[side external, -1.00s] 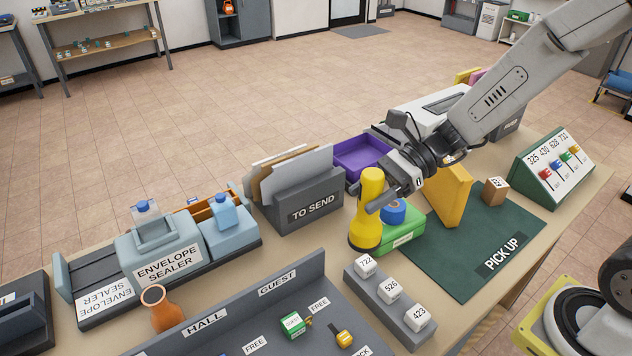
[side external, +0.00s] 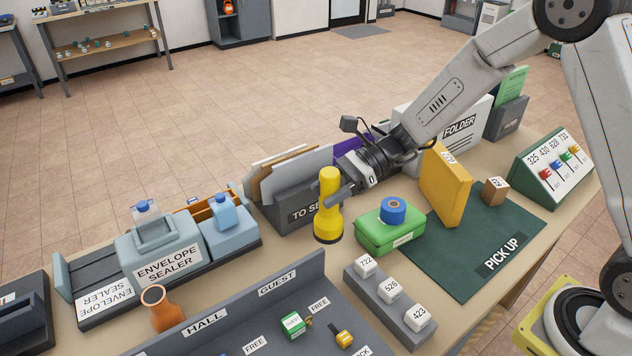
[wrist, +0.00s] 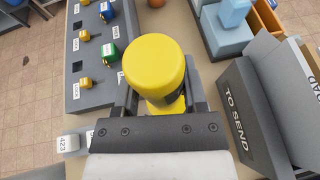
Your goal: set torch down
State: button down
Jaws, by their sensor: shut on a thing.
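The yellow torch (side external: 328,203) with a dark base ring is upright in the side view, in front of the grey TO SEND box (side external: 290,212). My gripper (side external: 334,192) is shut on the torch from the right, around its narrower middle. In the wrist view the torch's round yellow top (wrist: 154,68) is between the two dark fingers. The torch's base is low over the table; I cannot tell whether it touches. The TO SEND box also shows at the right in the wrist view (wrist: 232,110).
A green box (side external: 378,236) with a blue roll (side external: 393,209) on it stands right of the torch. The green PICK UP mat (side external: 470,262) holds a yellow box file (side external: 446,188). Numbered white cubes (side external: 389,290) and the key tray (side external: 255,318) are in front. An envelope sealer (side external: 165,255) is left.

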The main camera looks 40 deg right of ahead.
jog(key=w+a+f, duration=0.1)
jog(key=w+f, duration=0.4)
jog(key=shift+a+f, duration=0.2)
jog(key=shift+f, duration=0.1)
jog(key=shift+w+f, duration=0.15)
jog(key=shift+f, duration=0.8)
jog(key=shift+w+f, duration=0.1)
jog(key=shift+f, duration=0.8)
jog(key=shift+f, duration=0.15)
jog(key=shift+c, duration=0.7)
grip_release()
jog(key=shift+r, duration=0.2)
jog(key=v, duration=1.2)
